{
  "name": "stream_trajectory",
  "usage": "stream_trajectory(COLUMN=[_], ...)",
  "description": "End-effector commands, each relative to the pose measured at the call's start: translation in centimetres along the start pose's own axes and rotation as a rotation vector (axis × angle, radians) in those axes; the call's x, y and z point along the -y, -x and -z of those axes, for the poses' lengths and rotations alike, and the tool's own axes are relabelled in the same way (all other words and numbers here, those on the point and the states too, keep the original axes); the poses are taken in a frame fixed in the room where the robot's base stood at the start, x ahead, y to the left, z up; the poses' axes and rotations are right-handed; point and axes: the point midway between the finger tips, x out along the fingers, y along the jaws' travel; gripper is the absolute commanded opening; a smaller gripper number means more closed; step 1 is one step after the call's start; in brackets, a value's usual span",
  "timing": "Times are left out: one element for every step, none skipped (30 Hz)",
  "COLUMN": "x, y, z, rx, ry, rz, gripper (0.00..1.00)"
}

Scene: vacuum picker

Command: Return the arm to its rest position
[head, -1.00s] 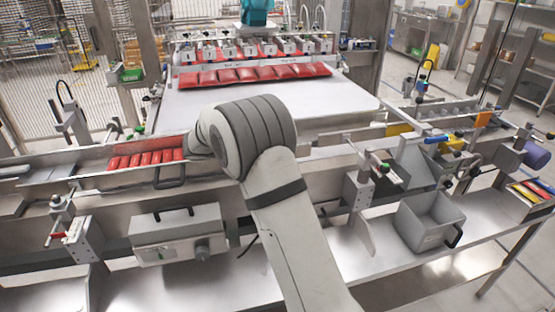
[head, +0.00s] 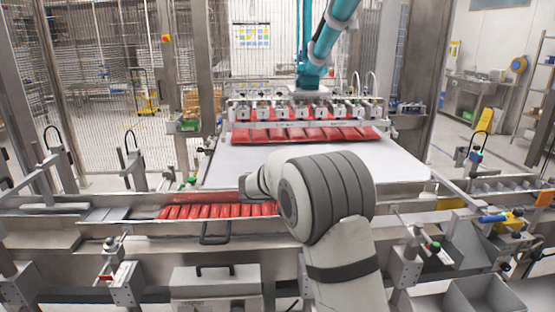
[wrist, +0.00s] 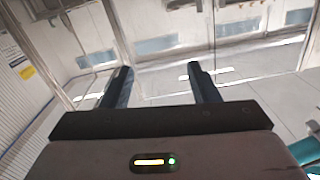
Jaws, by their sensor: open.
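My arm (head: 335,200) rises from the bottom of the head view, and its bulky grey joint covers part of the conveyor in front of me. My gripper is hidden in the head view. In the wrist view my gripper (wrist: 160,85) shows two dark fingers spread well apart with nothing between them. Beyond the fingers are a pale floor, walls and glass-like panels, tilted in the picture.
A row of red packs (head: 215,211) lies in the conveyor channel left of my arm joint. The vacuum picker head (head: 305,110) hangs over more red packs (head: 305,135) above a white table (head: 230,168). A grey box (head: 480,297) stands at lower right.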

Motion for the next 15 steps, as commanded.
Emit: stream_trajectory(x=[1.2,2.0,3.0,3.8,4.5,5.3,5.8,6.2,6.7,6.9,7.0,7.0,6.9,6.6,6.1], y=[-0.9,-1.2,-1.5,-1.6,-1.6,-1.4,-1.1,-0.8,-0.2,0.3,0.8,1.6,2.3,3.0,4.0], z=[1.2,1.8,2.6,3.1,3.6,4.3,4.7,5.1,5.6,6.0,6.2,6.4,6.6,6.6,6.5], rx=[0.021,0.035,0.054,0.071,0.087,0.111,0.13,0.151,0.179,0.202,0.226,0.259,0.284,0.313,0.35], ry=[-0.05,-0.077,-0.108,-0.13,-0.146,-0.164,-0.174,-0.18,-0.184,-0.183,-0.178,-0.166,-0.153,-0.137,-0.109], rz=[0.104,0.173,0.266,0.335,0.405,0.496,0.564,0.63,0.718,0.782,0.845,0.925,0.985,1.043,1.115], gripper=[0.55,0.55,0.55,0.55,0.55,0.55,0.55,0.55,0.55,0.55,0.55,0.55,0.55,0.55,0.55])
